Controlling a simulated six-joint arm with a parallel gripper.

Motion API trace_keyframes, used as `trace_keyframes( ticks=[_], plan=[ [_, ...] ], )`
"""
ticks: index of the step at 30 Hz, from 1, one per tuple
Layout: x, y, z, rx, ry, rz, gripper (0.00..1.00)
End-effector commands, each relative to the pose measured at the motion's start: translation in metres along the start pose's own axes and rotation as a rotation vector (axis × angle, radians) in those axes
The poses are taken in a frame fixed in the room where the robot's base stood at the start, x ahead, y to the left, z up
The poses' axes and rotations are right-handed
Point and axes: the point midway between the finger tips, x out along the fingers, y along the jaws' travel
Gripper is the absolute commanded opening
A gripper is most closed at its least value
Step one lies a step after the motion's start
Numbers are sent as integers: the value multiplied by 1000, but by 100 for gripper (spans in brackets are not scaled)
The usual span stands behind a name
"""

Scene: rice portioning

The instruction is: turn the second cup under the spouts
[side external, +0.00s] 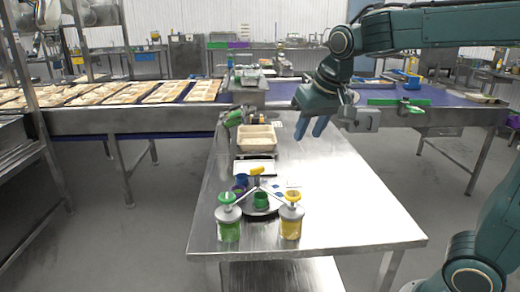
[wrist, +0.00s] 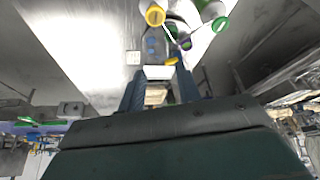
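In the side view, a green cup (side external: 260,200) and a blue-purple cup (side external: 240,182) stand on a dark round turntable (side external: 264,212) at the near end of the steel table. A yellow handle (side external: 257,171) shows just behind them, and also in the wrist view (wrist: 172,61). A green-capped dispenser (side external: 228,217) and a yellow-capped dispenser (side external: 291,215) flank the turntable. I cannot tell which cup is the second one. My gripper (side external: 311,128) hangs above the table, behind and right of the turntable, its blue fingers apart and empty. The cups are not clear in the wrist view.
A beige tray (side external: 257,148) lies on the table behind the turntable, with a white plate (side external: 253,168) in front of it. Green-ended items (side external: 233,118) lie farther back. A conveyor with food trays (side external: 135,92) crosses behind. The table's right side is clear.

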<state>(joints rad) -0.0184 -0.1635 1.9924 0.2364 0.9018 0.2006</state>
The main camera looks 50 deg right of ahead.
Motion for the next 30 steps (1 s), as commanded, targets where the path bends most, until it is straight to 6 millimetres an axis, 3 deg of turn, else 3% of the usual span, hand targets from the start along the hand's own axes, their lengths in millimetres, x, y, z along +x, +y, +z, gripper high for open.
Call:
trace_keyframes(
  ticks=[4,9,14,20,30],
  plan=[
    [0,0,0,0,0,0,32],
    [4,1,-1,0,-6,-1,0],
    [21,4,-7,2,-30,-9,0],
    [65,16,-17,15,-92,-52,0],
    [151,52,-21,109,-215,-233,0]
  ],
)
